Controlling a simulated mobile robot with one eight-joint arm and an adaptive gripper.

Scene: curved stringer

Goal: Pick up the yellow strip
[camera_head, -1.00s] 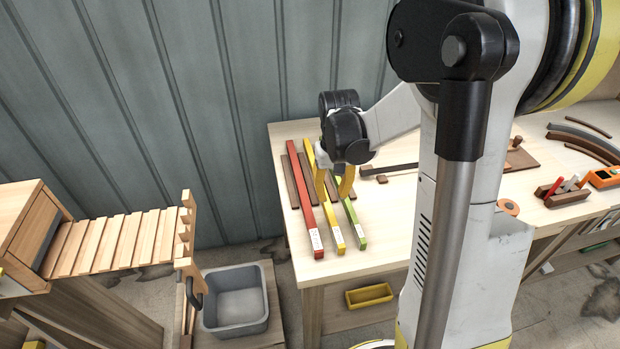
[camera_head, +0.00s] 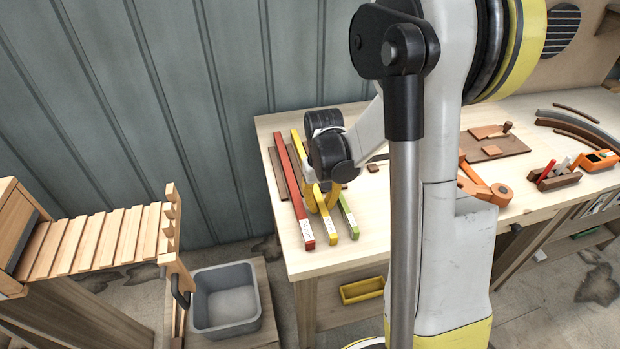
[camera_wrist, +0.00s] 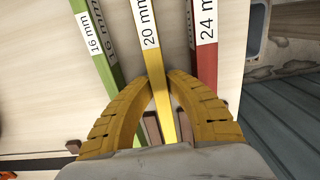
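The yellow strip (camera_head: 326,228) lies on the workbench between the red strip (camera_head: 297,200) and the green strip (camera_head: 348,215). In the wrist view the yellow strip (camera_wrist: 158,63) has a "20 mm" label. My gripper (camera_head: 322,209) is above it, fingers pointing down. In the wrist view its curved yellow fingers (camera_wrist: 164,76) have closed in on both sides of the strip, with tips against its edges. My gripper hides the strip's middle in the head view. The strip's near end looks level with the others; I see no clear lift.
The red (camera_wrist: 207,65) and green (camera_wrist: 95,45) strips lie close on either side of the fingers. Brown strips (camera_head: 281,175) lie beneath or beside them. A grey bin (camera_head: 225,300) stands left of the workbench (camera_head: 375,240), with a slatted wooden piece (camera_head: 95,240) further left.

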